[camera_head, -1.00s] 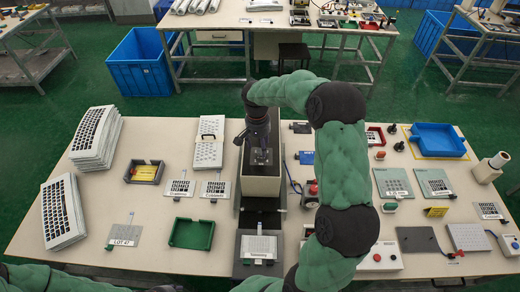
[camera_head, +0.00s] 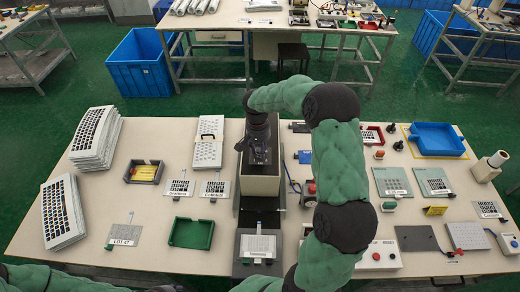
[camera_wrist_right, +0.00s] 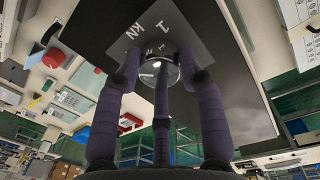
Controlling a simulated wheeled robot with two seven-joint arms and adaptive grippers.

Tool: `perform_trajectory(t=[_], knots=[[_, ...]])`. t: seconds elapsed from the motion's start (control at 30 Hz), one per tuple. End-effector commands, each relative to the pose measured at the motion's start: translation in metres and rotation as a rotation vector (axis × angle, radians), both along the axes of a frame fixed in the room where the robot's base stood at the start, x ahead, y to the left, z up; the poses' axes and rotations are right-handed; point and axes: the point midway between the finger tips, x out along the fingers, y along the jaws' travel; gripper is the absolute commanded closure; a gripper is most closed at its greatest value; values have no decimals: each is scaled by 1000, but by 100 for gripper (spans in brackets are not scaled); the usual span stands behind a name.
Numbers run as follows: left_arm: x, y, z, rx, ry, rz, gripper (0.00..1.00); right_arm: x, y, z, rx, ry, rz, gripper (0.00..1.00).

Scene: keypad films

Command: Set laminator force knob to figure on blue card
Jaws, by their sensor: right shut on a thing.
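The laminator (camera_head: 260,187) is a tall, light-sided block with a dark top, standing mid-table. My right gripper (camera_head: 259,158) is over its top, pointing down. In the right wrist view my right gripper (camera_wrist_right: 160,78) has its fingers closed around a round metallic force knob (camera_wrist_right: 151,68). The knob sits on a grey dial plate (camera_wrist_right: 200,38) that shows "1" and "kN"; its other marks are hidden or too small to read. My left gripper is not in view.
A green tray (camera_head: 191,233) and a dark tray with a yellow piece (camera_head: 144,172) are left of the laminator. White keypad stacks (camera_head: 96,138) stand at the far left. A blue tray (camera_head: 437,139) is at the back right. Panels and control boxes crowd the right side.

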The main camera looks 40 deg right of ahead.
Motion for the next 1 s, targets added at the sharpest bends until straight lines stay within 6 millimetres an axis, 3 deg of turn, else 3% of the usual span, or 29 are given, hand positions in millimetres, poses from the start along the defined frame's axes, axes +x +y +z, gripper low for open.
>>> perform_trajectory(t=[0.37, 1.0], knots=[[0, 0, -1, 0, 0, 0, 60, -1, 1, -2, 2, 3, 107, 93], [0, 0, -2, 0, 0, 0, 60, -2, 1, -1, 3, 4, 681, 93]])
